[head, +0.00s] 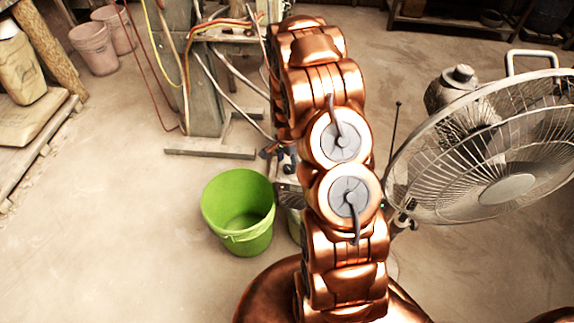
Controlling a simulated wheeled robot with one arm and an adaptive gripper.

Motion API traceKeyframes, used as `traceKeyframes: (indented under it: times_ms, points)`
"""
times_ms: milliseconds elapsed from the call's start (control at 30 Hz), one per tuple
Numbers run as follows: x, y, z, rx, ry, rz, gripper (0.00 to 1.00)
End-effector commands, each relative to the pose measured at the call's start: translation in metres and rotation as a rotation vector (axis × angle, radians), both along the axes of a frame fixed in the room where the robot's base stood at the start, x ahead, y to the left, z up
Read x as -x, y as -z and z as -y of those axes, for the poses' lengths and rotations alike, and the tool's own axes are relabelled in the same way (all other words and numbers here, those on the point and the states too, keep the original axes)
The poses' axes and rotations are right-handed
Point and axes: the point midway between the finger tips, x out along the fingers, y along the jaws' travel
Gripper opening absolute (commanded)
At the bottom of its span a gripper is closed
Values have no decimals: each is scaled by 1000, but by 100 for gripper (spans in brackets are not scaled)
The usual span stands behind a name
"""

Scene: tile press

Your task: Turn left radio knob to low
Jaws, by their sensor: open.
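No radio knob can be made out. A thin black antenna (396,140) stands just right of my copper arm. A small dark grille-like patch (290,196) shows at the arm's left edge, and a tiny green light (382,205) shows at its right. These may belong to a radio, but my arm covers most of whatever is there. The left knob and its setting are hidden. My gripper cannot be made out; my arm links rise through the middle of the view and hide what is behind them.
A green bucket (238,200) stands on the floor left of my arm. A post with cables (203,90) stands behind the bucket.

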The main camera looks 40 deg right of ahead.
Motion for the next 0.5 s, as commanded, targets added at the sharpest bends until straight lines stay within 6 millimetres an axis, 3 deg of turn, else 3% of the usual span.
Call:
traceKeyframes:
  times_ms: [200,500]
  points:
    - [1,19,0,-2,1,-2,60]
    - [0,24,0,0,0,0,60]
